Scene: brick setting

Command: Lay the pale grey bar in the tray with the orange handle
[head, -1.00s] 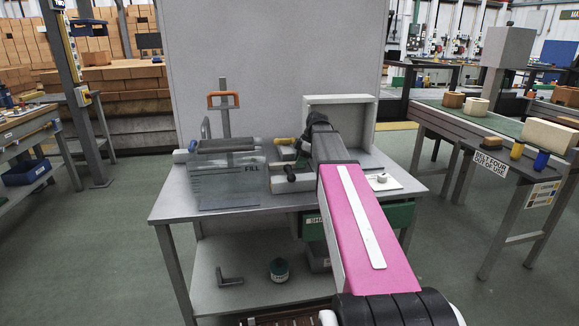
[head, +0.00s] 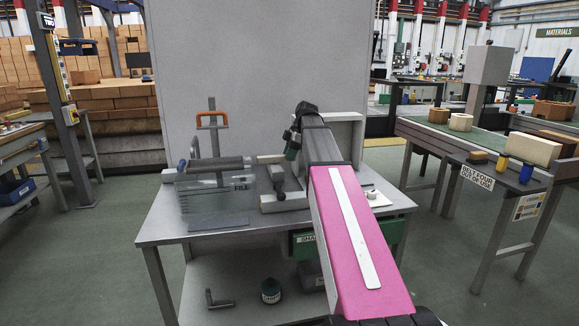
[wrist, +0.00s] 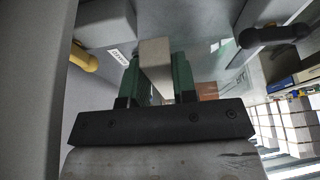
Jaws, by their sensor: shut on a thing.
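My gripper (wrist: 158,85), with green fingers, is shut on the pale grey bar (wrist: 155,65). In the head view the bar (head: 270,158) juts left from my gripper (head: 292,148), above the bench. In the wrist view an orange-yellow handle (wrist: 83,57) shows at the left, beside a grey surface; the tray it belongs to cannot be made out clearly. In the head view my arm hides that area. A dark handle (wrist: 272,35) shows at the upper right of the wrist view, by a grey tray (head: 285,201).
A clear panel marked FILL (head: 215,198) stands at the bench's left. Behind it rises a post with an orange loop (head: 212,115). A pale open box (head: 348,130) stands behind my arm. The bench top's front left (head: 165,226) is clear.

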